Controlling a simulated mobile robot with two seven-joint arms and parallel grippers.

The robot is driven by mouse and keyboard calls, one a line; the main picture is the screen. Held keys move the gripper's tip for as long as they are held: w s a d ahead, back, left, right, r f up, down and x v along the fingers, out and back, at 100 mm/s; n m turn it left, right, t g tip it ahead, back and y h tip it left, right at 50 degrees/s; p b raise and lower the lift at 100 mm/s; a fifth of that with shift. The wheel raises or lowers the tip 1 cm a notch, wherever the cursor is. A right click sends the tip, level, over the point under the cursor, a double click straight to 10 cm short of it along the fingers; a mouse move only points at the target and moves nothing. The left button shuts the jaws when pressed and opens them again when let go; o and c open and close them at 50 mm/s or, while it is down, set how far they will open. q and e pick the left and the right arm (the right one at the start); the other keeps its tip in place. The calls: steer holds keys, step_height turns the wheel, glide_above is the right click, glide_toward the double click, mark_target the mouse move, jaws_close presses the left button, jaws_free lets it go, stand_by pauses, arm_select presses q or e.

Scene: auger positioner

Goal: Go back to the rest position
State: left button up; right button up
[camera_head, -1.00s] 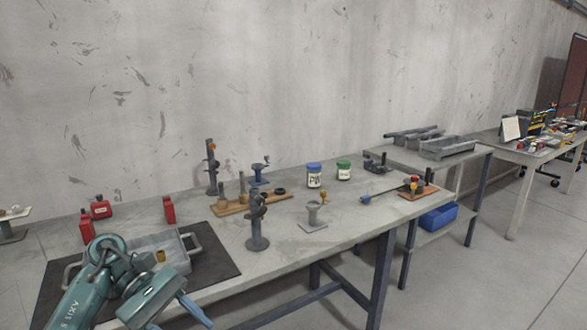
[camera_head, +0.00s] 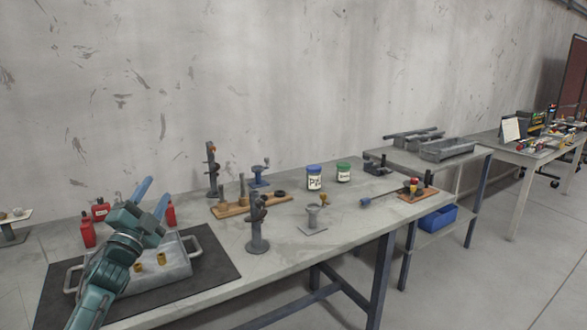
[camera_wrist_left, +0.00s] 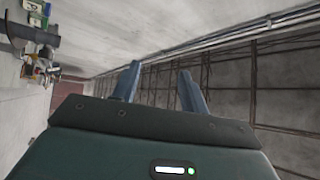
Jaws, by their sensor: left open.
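My left gripper (camera_head: 151,205) is raised above the grey metal tray (camera_head: 178,268) at the left end of the workbench. Its two blue fingers point up and are spread apart with nothing between them. In the left wrist view the open fingers (camera_wrist_left: 158,88) show against the far wall and ceiling. Small brass-coloured pieces (camera_head: 161,259) sit in the tray, partly hidden by my arm. My right gripper is in neither view.
The tray lies on a black mat (camera_head: 215,277). Red bottles (camera_head: 88,233) stand behind it. Dark stands (camera_head: 257,225), a wooden board (camera_head: 228,209) and lidded jars (camera_head: 314,178) stand further right. A second table (camera_head: 540,150) is at the far right.

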arm_select(q)
steer(key=w+a+f+n+g+y, duration=0.2)
steer(key=a+f+n+g+y, duration=0.3)
steer(key=f+n, duration=0.6)
steer(key=s+d+f+n+g+h, duration=0.1)
steer(key=s+d+f, duration=0.2)
steer(key=s+f, duration=0.15)
steer(key=s+d+f+g, duration=0.2)
steer(key=s+d+f, duration=0.15)
steer(key=f, duration=0.25)
steer(key=s+d+f+g+h, duration=0.2)
steer(key=s+d+f, duration=0.5)
steer(key=s+f, duration=0.4)
steer(key=s+d+f+g+h, duration=0.1)
steer(key=s+d, duration=0.3)
steer(key=s, duration=0.6)
steer(key=s+d+f+g, duration=0.1)
steer(key=s+d, duration=0.3)
steer(key=s, duration=0.6)
steer(key=shift+s+f+n+h, duration=0.3)
steer(key=shift+f+h, duration=0.1)
steer(key=shift+f, duration=0.25)
